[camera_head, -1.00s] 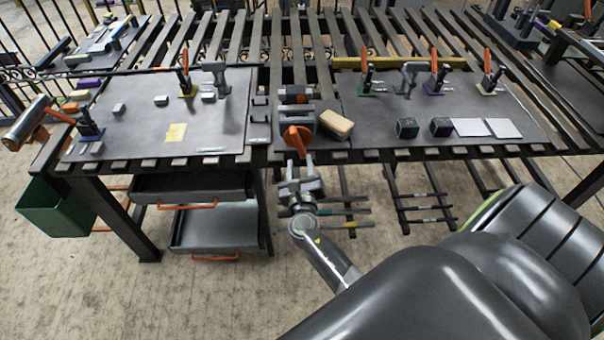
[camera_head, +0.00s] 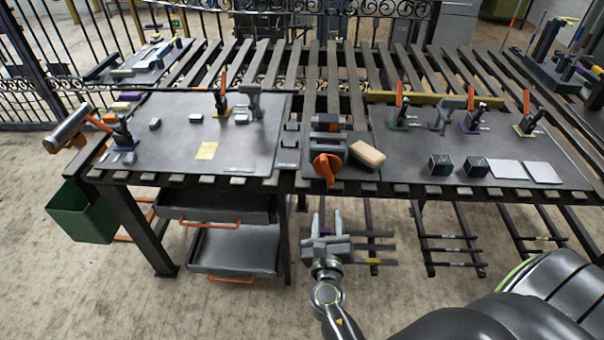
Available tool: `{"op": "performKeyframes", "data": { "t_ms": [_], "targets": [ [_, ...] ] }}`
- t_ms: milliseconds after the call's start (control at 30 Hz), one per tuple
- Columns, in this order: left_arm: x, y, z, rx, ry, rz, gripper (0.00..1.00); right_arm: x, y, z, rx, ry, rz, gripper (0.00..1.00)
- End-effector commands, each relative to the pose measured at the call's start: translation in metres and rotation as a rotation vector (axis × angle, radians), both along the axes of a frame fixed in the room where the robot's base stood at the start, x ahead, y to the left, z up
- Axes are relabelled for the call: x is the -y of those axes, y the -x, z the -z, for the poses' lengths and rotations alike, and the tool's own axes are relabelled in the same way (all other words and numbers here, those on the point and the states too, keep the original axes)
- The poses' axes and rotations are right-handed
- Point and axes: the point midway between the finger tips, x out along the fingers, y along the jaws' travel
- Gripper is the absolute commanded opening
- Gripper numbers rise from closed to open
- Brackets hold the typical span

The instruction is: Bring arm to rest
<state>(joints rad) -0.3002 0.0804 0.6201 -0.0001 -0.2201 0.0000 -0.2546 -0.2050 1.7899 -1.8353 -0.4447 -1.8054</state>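My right gripper (camera_head: 328,227) hangs in front of the bench's front edge, below the orange-handled vise (camera_head: 327,160). Its two grey fingers point away from me and stand apart, with no object between them. It touches nothing that I can see. My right arm comes in from the lower right. My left gripper does not show.
The slatted bench (camera_head: 262,181) carries dark mats, toggle clamps, a tan block (camera_head: 367,154), two dark cubes and two pale plates (camera_head: 541,172). A green bin (camera_head: 82,212) hangs at its left end. Grey drawers (camera_head: 232,249) sit below. The floor in front is clear.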

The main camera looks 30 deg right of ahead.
Motion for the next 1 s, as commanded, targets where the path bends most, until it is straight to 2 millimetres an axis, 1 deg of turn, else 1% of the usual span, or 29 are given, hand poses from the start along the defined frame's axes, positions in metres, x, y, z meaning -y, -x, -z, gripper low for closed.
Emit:
{"op": "performKeyframes", "data": {
  "t_ms": [167, 233, 267, 367, 400, 467, 500, 567, 600, 667, 700, 767, 800, 867, 900, 967, 1000],
  "targets": [
    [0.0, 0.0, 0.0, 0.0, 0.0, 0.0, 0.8, 0.0, 0.0, 0.002, 0.0, -0.006, -0.001, 0.38],
    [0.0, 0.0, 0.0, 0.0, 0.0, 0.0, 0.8, -0.001, 0.0, 0.011, -0.003, -0.045, -0.006, 0.38],
    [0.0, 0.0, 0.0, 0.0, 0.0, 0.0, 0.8, -0.001, 0.001, 0.019, -0.006, -0.079, -0.01, 0.38],
    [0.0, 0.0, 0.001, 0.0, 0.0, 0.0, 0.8, -0.004, 0.005, 0.062, -0.018, -0.268, -0.02, 0.38],
    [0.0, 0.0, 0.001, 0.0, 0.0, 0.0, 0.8, -0.006, 0.009, 0.085, -0.024, -0.376, -0.015, 0.38],
    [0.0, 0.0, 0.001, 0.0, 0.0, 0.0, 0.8, -0.008, 0.019, 0.124, -0.032, -0.557, 0.009, 0.38],
    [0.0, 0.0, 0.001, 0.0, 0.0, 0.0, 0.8, -0.01, 0.027, 0.15, -0.036, -0.684, 0.035, 0.38],
    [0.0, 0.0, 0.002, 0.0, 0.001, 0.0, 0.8, -0.011, 0.043, 0.188, -0.038, -0.872, 0.093, 0.38],
    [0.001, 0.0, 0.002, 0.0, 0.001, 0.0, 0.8, -0.013, 0.055, 0.211, -0.037, -0.991, 0.143, 0.38],
    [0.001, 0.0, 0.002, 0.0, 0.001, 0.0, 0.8, -0.014, 0.075, 0.245, -0.027, -1.166, 0.234, 0.38],
    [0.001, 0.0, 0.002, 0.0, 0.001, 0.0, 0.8, -0.014, 0.09, 0.267, -0.016, -1.278, 0.306, 0.38],
    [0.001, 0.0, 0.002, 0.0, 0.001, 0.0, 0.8, -0.014, 0.115, 0.297, 0.01, -1.434, 0.429, 0.38],
    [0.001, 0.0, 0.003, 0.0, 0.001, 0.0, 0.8, -0.014, 0.132, 0.316, 0.035, -1.533, 0.519, 0.38],
    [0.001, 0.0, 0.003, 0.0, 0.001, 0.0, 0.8, -0.013, 0.16, 0.341, 0.084, -1.666, 0.671, 0.38],
    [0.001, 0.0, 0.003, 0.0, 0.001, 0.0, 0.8, -0.011, 0.179, 0.357, 0.126, -1.745, 0.777, 0.38],
    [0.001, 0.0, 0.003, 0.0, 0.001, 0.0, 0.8, -0.009, 0.209, 0.378, 0.204, -1.851, 0.95, 0.38],
    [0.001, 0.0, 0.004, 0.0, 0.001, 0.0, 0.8, -0.006, 0.23, 0.391, 0.266, -1.908, 1.07, 0.38]
  ]
}}
